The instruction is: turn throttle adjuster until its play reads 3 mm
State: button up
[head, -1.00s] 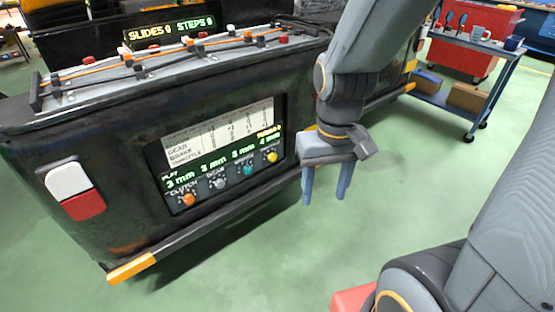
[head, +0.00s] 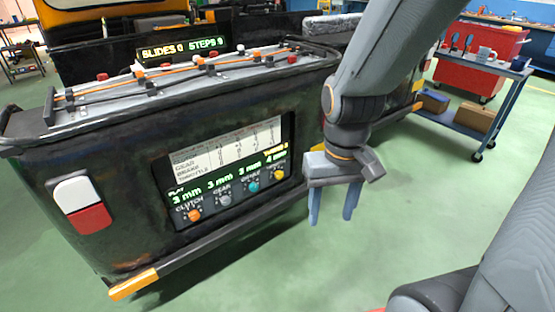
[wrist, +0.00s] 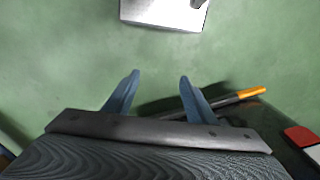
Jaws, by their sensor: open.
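The adjuster panel (head: 222,165) is set in the dark rear face of the rickshaw, with a row of knobs below green readouts. The yellow knob (head: 278,174) at the right end is the throttle adjuster, and its readout (head: 276,157) shows 4 mm. The clutch, gear and brake readouts look like 3 mm. My gripper (head: 331,219) is open and empty, pointing down over the floor to the right of the panel, apart from the knob. Its two blue fingers also show in the wrist view (wrist: 159,76), where no knob is visible.
The orange clutch knob (head: 194,215), grey gear knob (head: 225,200) and teal brake knob (head: 253,187) sit close beside the yellow one. A bumper bar with an orange end (head: 134,284) runs below. A blue cart (head: 470,115) stands right. Green floor in front is clear.

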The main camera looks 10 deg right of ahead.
dwell(0.3)
jog(key=w+d+f+t+b, duration=0.2)
jog(key=w+f+t+b, duration=0.3)
jog(key=w, duration=0.6)
jog(key=w+d+f+b, duration=0.35)
jog(key=w+f, duration=0.45)
jog(key=w, duration=0.3)
jog(key=n+t+y+b, duration=0.1)
jog(key=t+y+b, duration=0.2)
jog(key=t+b, duration=0.7)
send_near(280, 176)
jog(key=d+r+g+b, duration=0.2)
jog(key=d+r, duration=0.2)
jog(key=r, duration=0.1)
notch_tip(280, 176, down, 7)
jog(key=w+a+t+y+b, duration=0.2)
jog(key=t+y+b, duration=0.1)
jog(key=y+b, duration=0.25)
jog(key=shift+h, duration=0.35)
jog(key=shift+b+x, duration=1.3)
jog(key=shift+x, duration=2.35)
jog(key=c, duration=1)
jog(key=shift+n, duration=0.3)
jog(key=shift+c, duration=0.2)
